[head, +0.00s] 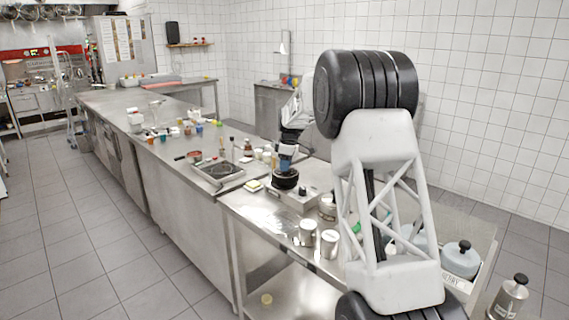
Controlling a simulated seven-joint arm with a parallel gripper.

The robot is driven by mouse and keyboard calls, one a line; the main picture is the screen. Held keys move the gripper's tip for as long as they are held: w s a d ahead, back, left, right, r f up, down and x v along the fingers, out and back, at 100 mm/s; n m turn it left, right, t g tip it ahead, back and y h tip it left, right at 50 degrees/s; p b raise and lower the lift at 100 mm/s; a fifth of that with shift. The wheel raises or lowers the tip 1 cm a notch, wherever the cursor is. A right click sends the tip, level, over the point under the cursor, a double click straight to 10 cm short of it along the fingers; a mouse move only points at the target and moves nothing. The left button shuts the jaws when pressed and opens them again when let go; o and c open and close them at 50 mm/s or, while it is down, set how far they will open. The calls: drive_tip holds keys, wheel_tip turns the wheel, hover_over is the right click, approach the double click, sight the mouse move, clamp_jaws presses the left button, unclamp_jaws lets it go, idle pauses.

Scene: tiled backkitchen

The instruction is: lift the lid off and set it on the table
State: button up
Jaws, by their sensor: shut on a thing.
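A dark round thing, which looks like the lid (285,181), is at a metal box-like unit (294,198) on the steel table (262,215). My gripper (286,169) points down right above it, at the far end of my arm, and is shut on its top. The lid is small in the picture. I cannot tell whether it touches what is under it or is a little raised. Any vessel beneath it is hidden.
Metal canisters (308,233) stand on the near table. Grey containers with black knobs (461,259) are at right. Bare steel shows left of the canisters.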

drive_tip(key=s+d+r, duration=0.1)
drive_tip(key=s+d, duration=0.1)
drive_tip(key=s, duration=0.9)
drive_tip(key=shift+s, duration=0.3)
idle(0.5)
drive_tip(key=s+a+f, duration=0.4)
drive_tip(key=s+a, duration=0.5)
drive_tip(key=s, duration=0.1)
drive_tip(key=shift+s+f, duration=0.3)
drive_tip(key=shift+f, duration=0.05)
drive_tip(key=w+a, duration=0.2)
drive_tip(key=w, duration=0.5)
drive_tip(key=w+a+f, duration=0.1)
drive_tip(key=w+a, duration=0.1)
drive_tip(key=w, duration=0.6)
drive_tip(key=shift+w+a+f, duration=0.2)
drive_tip(key=shift+a, duration=0.1)
idle(0.4)
drive_tip(key=shift+f, duration=1.8)
